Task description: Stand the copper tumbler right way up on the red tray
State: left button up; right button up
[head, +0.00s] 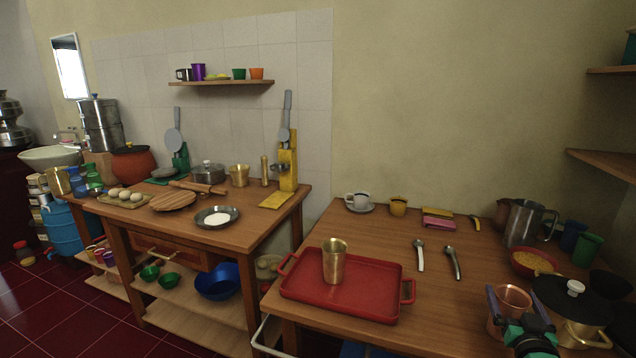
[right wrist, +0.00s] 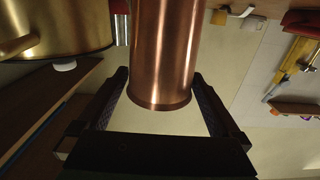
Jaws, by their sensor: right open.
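The copper tumbler (head: 511,301) stands on the right-hand table near its front edge; I cannot tell surely which end is up. My right gripper (head: 517,298) is open, its two fingers on either side of the tumbler. In the right wrist view the tumbler (right wrist: 163,55) shows between the open fingers (right wrist: 162,80), with a gap on each side near its end. The red tray (head: 375,302) lies to the left on the same table, with a brass tumbler (head: 334,264) standing on it. My left gripper is not in view.
A black-lidded brass pot (head: 580,334) stands close right of the copper tumbler; the brass pot (right wrist: 60,27) also shows in the wrist view. Behind are a bowl of grain (head: 534,262) and a steel jug (head: 525,225). The tray's right part is bare.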

jog(key=shift+w, duration=0.2)
jog(key=c, duration=1.3)
notch_tip(320, 180, up, 13)
jog(key=p, duration=1.2)
